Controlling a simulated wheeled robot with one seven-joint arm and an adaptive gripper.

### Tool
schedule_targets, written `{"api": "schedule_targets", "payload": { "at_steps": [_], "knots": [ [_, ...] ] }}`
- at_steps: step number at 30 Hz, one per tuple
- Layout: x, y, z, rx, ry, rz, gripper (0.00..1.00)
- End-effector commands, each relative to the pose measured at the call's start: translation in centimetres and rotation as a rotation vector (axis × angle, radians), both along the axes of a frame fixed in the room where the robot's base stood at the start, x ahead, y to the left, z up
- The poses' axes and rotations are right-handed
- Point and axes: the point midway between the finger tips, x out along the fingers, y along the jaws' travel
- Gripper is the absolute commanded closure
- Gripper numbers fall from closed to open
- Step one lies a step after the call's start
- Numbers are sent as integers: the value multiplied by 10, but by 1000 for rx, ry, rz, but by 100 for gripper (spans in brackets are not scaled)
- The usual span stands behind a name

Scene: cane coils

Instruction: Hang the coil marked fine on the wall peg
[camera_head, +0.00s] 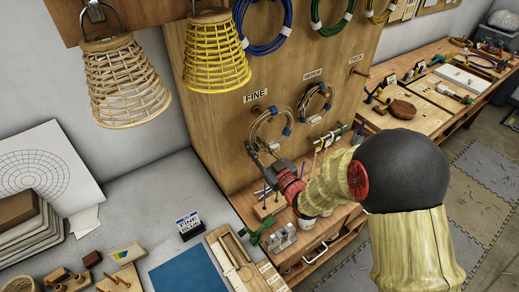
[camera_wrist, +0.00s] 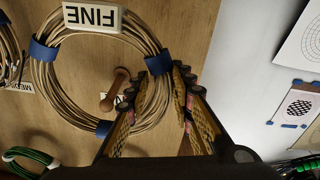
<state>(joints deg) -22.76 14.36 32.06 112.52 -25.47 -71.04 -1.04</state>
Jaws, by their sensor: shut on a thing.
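The fine coil (camera_wrist: 42,75) is a pale cane ring with blue ties and a white FINE tag, upside down in the wrist view. In the head view the coil (camera_head: 284,110) is at the wooden board, below the FINE board label (camera_head: 255,96). My gripper (camera_wrist: 167,78) is shut on the coil's right side in the wrist view. In the head view my gripper (camera_head: 262,154) is at the coil's lower left. The wooden wall peg (camera_wrist: 115,88) shows inside the ring's opening. Whether the coil rests on it I cannot tell.
A medium coil (camera_head: 304,101) hangs to the right, near the bare thick peg (camera_head: 357,72). Yellow (camera_head: 216,60) and tan (camera_head: 125,85) baskets hang at upper left. Pots and tools crowd the bench below my arm. Bare grey bench top (camera_head: 150,195) lies at left.

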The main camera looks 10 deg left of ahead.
Motion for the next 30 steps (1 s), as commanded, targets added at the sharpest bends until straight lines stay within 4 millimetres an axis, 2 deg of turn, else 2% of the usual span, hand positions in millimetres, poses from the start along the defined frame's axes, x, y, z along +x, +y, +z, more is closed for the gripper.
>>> {"api": "schedule_targets", "payload": {
  "at_steps": [20,30],
  "knots": [
    [33,37,-2,1,-3,1,100],
    [39,44,-16,1,-3,1,100]
  ]
}}
